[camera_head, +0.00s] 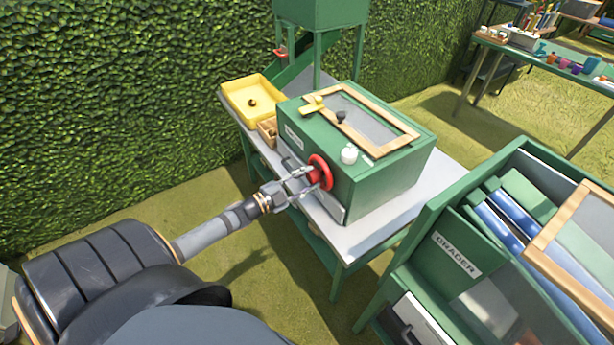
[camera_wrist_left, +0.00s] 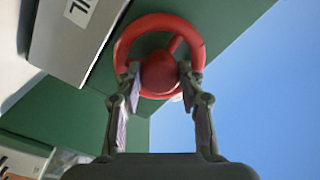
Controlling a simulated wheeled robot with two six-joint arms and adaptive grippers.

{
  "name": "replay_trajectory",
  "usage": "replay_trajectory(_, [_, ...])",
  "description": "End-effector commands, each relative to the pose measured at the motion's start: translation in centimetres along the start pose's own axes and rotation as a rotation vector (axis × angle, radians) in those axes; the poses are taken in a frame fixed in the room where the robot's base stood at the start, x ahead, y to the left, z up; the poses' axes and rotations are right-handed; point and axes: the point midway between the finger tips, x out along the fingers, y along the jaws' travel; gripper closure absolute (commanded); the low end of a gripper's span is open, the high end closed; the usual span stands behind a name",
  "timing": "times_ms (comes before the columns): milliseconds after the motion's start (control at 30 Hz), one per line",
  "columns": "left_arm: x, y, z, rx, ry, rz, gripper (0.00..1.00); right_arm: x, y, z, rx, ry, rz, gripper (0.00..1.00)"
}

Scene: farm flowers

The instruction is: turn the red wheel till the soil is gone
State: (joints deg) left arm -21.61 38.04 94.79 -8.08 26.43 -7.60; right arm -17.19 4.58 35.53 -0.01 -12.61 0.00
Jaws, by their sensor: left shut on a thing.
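The red wheel (camera_head: 321,172) is mounted on the front of a green box (camera_head: 388,179) that stands on a table. In the left wrist view the wheel (camera_wrist_left: 193,40) shows its rim, a spoke and a round hub. My left gripper (camera_head: 306,179) reaches it from the left. In the left wrist view its two fingers (camera_wrist_left: 158,75) are shut on the wheel's hub, one on each side. A wooden-framed mesh (camera_head: 378,129) lies on top of the box, with a small dark lump (camera_head: 341,115) on it. The lump's nature is unclear. My right gripper is not in view.
A yellow tray (camera_head: 279,92) and a small wooden box (camera_head: 268,131) sit at the table's left end. A white knob (camera_head: 349,154) is on the box top. A green grader bench (camera_head: 408,262) stands close at the right. A hedge (camera_head: 120,110) is behind.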

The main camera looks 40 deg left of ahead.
Motion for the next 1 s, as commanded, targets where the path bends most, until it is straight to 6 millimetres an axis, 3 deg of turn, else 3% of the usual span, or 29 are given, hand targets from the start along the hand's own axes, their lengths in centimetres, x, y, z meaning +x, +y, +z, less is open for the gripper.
replay_trajectory(400, [-0.1,-0.1,0.0,0.395,0.009,0.003,0.93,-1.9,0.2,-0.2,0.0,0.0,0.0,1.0])
replay_trajectory(1000, [-0.1,-0.1,0.1,0.965,0.028,0.006,0.93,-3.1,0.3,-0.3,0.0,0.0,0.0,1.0])
